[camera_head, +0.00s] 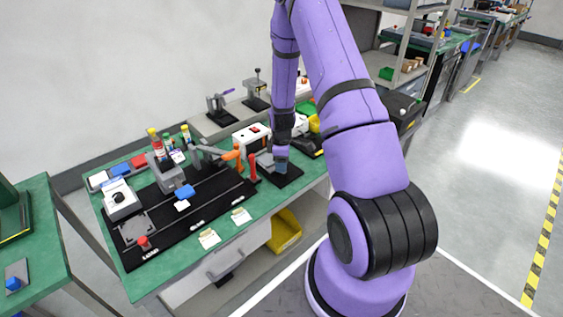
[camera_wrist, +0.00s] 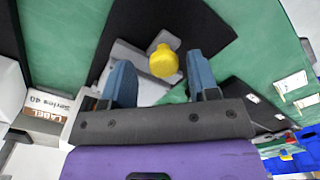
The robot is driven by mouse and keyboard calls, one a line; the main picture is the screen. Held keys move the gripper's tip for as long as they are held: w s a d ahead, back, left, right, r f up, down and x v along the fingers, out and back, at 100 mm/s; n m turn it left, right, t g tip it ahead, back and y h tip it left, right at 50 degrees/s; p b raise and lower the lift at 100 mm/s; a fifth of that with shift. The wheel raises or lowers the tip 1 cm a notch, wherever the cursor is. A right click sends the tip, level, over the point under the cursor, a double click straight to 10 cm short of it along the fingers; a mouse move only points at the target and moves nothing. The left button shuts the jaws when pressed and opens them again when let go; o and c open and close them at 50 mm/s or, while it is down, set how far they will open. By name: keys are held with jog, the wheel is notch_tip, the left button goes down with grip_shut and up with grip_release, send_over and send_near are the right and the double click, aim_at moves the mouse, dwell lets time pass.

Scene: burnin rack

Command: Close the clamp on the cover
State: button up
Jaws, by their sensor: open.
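In the wrist view, a yellow rounded knob (camera_wrist: 163,62) stands between my two blue fingers, with gaps visible on both sides. Grey parts (camera_wrist: 125,55) of a fixture lie around and below it on a black base. My gripper (camera_wrist: 161,75) is open and empty. In the head view, my gripper (camera_head: 281,160) points down over the small black base (camera_head: 288,178) at the right part of the bench. A grey plate (camera_head: 264,160) shows just left of the fingers. The yellow knob is hidden there, and I cannot tell the clamp's exact position.
A long black mat (camera_head: 205,208) with grey fixtures and an orange-handled clamp (camera_head: 232,155) lies left of my gripper. A white box (camera_head: 250,136) stands close behind. Two more clamp-like stands (camera_head: 218,106) are at the back.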

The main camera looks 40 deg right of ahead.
notch_tip(320, 180, up, 11)
dwell(0.5)
dwell(0.5)
jog(key=s+a+r+m+t, duration=0.15)
jog(key=a+r, duration=0.25)
jog(key=r, duration=0.4)
jog(key=s+a+r+m, duration=0.15)
jog(key=a+r, duration=0.25)
jog(key=r, duration=0.4)
jog(key=s+a+r+m+t, duration=0.1)
jog(key=s+a+r, duration=0.25)
jog(key=r, duration=0.45)
jog(key=s+a+r+m+t, duration=0.1)
jog(key=s+a+r+m, duration=0.1)
jog(key=s+a+r, duration=0.3)
jog(key=s+a+r+m+t, duration=0.1)
jog(key=s+a+r+m, duration=0.2)
jog(key=s, duration=1)
notch_tip(320, 180, up, 3)
jog(key=shift+s+a+f+t, duration=0.15)
jog(key=shift+s+a+t, duration=0.25)
jog(key=shift+a, duration=0.75)
